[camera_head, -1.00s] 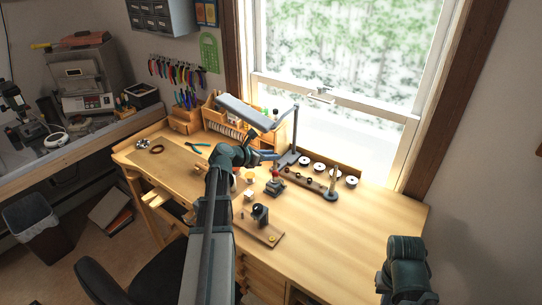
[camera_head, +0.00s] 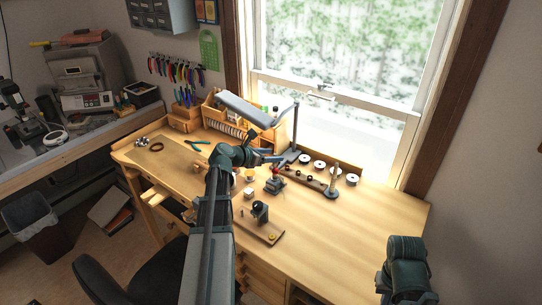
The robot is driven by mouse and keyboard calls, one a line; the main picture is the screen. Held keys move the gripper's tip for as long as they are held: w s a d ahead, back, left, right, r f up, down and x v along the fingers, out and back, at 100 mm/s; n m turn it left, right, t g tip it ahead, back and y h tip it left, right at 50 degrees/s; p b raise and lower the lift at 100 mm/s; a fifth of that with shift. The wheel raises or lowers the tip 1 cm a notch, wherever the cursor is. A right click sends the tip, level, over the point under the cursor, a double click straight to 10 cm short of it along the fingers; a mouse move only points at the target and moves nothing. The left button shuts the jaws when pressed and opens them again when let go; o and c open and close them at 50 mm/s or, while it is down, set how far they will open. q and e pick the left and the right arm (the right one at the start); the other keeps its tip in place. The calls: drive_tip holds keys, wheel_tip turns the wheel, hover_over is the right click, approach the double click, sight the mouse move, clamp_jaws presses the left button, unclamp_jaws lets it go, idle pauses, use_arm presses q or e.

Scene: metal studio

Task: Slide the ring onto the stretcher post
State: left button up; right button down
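A slim upright post (camera_head: 335,176) on a dark round base stands at the right end of a wooden strip on the bench, in the head view; it looks like the stretcher post. I cannot make out the ring for certain at this size. My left gripper (camera_head: 272,158) reaches over the bench, left of the post and apart from it, above the small red-topped tool (camera_head: 275,182). Its fingers are too small and dark to show whether they are open or hold anything.
A wooden strip (camera_head: 305,178) with small dark pieces lies left of the post, with several white discs (camera_head: 320,165) behind. A lamp (camera_head: 247,109) stands behind my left gripper. A wooden block with a dark tool (camera_head: 260,212) lies nearer. The bench's right side is clear.

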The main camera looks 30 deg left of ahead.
use_arm(q)
drive_tip(key=shift+s, duration=0.1)
drive_tip(key=p+v, duration=0.6)
drive_tip(key=v, duration=0.7)
drive_tip(key=shift+s+r, duration=0.2)
drive_tip(key=shift+s, duration=0.05)
use_arm(e)
wheel_tip(320, 180, up, 6)
idle(0.3)
